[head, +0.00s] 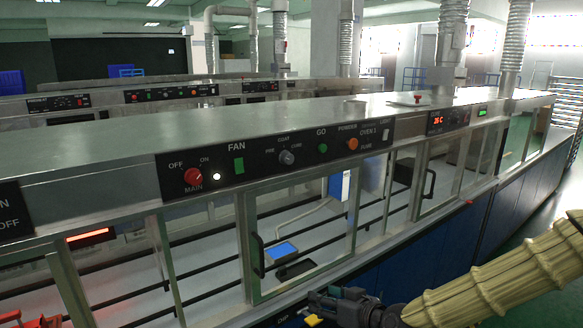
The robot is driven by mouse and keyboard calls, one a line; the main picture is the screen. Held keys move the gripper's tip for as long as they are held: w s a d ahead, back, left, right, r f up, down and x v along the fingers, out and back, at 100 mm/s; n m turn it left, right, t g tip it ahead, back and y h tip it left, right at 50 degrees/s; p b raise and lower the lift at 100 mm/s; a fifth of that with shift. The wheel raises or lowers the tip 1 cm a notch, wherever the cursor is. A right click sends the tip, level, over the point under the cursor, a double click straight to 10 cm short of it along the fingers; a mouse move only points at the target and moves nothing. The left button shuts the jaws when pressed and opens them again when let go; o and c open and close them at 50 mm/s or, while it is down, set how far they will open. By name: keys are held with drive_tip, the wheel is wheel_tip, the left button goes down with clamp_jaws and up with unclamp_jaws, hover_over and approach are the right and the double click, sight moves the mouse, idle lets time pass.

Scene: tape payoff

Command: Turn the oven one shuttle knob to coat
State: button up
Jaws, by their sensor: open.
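The shuttle knob (287,157) is a small grey knob on the black oven one panel (262,152), in the middle of the head view. Small labels around it read PRE on the left, COAT above and what looks like CURE on the right. Its pointer is too small to read surely.
A red main knob (193,176), a green fan switch (239,165), a green go button (323,148) and an orange knob (352,143) share the panel. Below are glass doors with a protruding black handle (258,255). The space before the panel looks clear.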

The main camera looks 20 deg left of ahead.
drive_tip(key=w+a+r+n+t+y+p, duration=0.1)
drive_tip(key=w+r, duration=0.1)
drive_tip(key=r, duration=0.6)
drive_tip(key=w+a+r+n+y+p, duration=0.1)
drive_tip(key=w+r, duration=0.1)
drive_tip(key=r, duration=0.6)
drive_tip(key=n+t+y+p, duration=0.1)
drive_tip(key=n+t+y, duration=0.1)
drive_tip(key=n, duration=0.1)
approach(290, 160)
drive_tip(key=p+x, duration=0.5)
drive_tip(key=x, duration=0.4)
drive_tip(key=shift+w, duration=0.1)
drive_tip(key=c, duration=1.1)
